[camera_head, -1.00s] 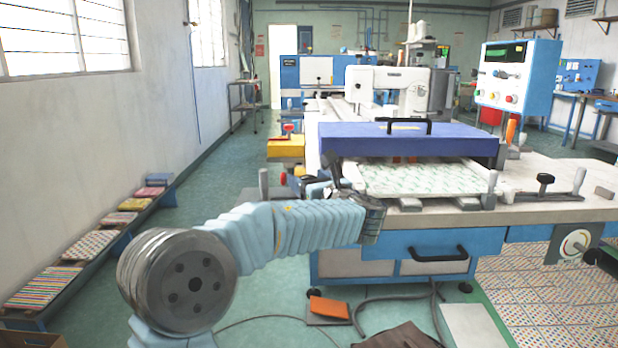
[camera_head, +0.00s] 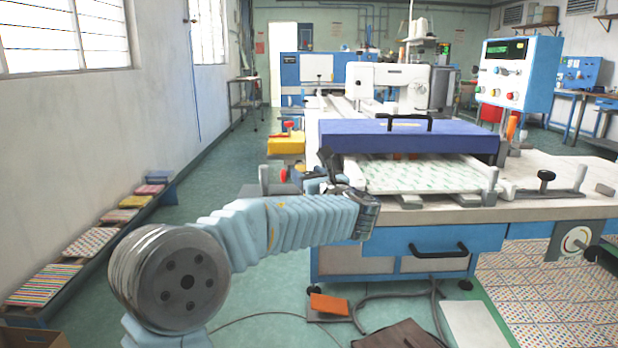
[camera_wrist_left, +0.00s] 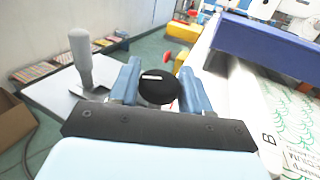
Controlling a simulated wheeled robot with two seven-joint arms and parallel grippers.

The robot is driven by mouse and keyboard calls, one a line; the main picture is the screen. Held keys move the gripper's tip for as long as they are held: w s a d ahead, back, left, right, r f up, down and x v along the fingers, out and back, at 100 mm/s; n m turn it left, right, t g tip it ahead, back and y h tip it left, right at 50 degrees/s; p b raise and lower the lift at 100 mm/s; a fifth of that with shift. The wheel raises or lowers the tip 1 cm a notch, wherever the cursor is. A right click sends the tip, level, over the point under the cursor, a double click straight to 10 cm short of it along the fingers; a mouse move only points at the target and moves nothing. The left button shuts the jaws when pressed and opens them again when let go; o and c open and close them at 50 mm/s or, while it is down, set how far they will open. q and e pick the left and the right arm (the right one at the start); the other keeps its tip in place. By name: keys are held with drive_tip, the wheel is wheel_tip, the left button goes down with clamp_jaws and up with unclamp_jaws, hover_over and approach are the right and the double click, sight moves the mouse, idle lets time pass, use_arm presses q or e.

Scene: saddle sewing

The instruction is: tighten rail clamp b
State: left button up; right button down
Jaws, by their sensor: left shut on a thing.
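My left gripper (camera_wrist_left: 160,90) is shut on the black knob (camera_wrist_left: 158,86) of a clamp, with one blue finger on each side of it. A pale line marks the top of the knob. In the head view my left gripper (camera_head: 325,176) is at the table's left front corner, and my own arm hides most of the clamp. The letter B is printed on the white panel (camera_wrist_left: 270,118) just right of the gripper. The right gripper does not show; a dark part at the right edge of the head view is too cut off to tell.
A purple-blue cover with a black handle (camera_head: 410,140) spans the white patterned panel. A grey upright lever (camera_wrist_left: 80,55) stands left of the gripper. Another clamp with a black knob (camera_head: 546,176) sits at the table's right. Shelves of patterned stacks (camera_head: 90,243) line the left wall.

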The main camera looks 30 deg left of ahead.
use_arm(q)
drive_tip(key=m+t+h+b, duration=0.2)
drive_tip(key=t, duration=0.1)
drive_tip(key=shift+s+a+f+h, duration=0.1)
drive_tip(key=shift+f+h, duration=0.05)
drive_tip(key=shift+h, duration=0.25)
drive_tip(key=m+t+h+b, duration=0.2)
drive_tip(key=shift+m+h, duration=0.4)
drive_tip(key=shift+c, duration=0.3)
drive_tip(key=shift+r+m+t+h+b, duration=0.25)
drive_tip(key=shift+m+t+h+b, duration=0.2)
drive_tip(key=shift+h, duration=0.25)
drive_tip(key=shift+r, duration=0.1)
drive_tip(key=o, duration=0.9)
drive_tip(key=shift+o, duration=0.6)
